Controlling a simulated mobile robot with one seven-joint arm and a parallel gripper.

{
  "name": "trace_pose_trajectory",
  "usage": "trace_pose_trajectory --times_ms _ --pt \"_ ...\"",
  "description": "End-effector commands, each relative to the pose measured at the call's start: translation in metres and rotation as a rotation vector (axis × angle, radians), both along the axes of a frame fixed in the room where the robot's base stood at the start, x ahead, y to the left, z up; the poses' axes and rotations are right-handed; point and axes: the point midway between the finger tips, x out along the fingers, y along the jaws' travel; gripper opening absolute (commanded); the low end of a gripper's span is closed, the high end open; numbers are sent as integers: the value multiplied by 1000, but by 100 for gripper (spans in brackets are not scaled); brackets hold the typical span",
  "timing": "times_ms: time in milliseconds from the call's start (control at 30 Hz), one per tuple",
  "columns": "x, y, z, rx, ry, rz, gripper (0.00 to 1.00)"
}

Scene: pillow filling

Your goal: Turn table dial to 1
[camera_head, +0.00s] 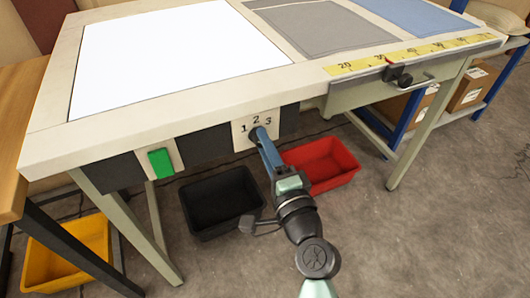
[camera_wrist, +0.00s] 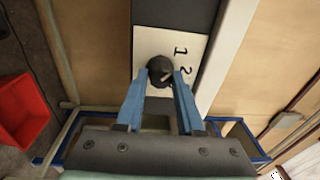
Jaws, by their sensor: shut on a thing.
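The dial (camera_wrist: 158,66) is a dark round knob on a white plate marked 1, 2 and 3 (camera_head: 246,130), on the table's front edge. In the wrist view the knob sits between the two blue fingers of my gripper (camera_wrist: 161,74), which is shut on it. A small light mark shows on the knob, seemingly towards the 2, but it is too small to be sure. The 3 is hidden in the wrist view. In the head view my gripper (camera_head: 262,136) reaches the plate from the front and covers most of the dial.
A green button (camera_head: 161,163) is left of the dial. A black bin (camera_head: 218,205) and a red bin (camera_head: 325,163) are on the floor below the table (camera_head: 52,115). A yellow bin (camera_head: 60,265) is at lower left. A black clamp (camera_head: 398,78) is at the right edge.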

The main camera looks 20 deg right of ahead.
Motion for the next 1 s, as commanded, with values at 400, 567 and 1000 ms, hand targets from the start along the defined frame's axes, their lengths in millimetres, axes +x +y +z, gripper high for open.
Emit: trace_pose_trajectory --times_ms 400,567,1000 --pt "0 -1 -1 -67 -1 -1 0" --pt "0 -1 -1 -68 0 -1 0" --pt "0 0 0 -66 -1 -1 67"
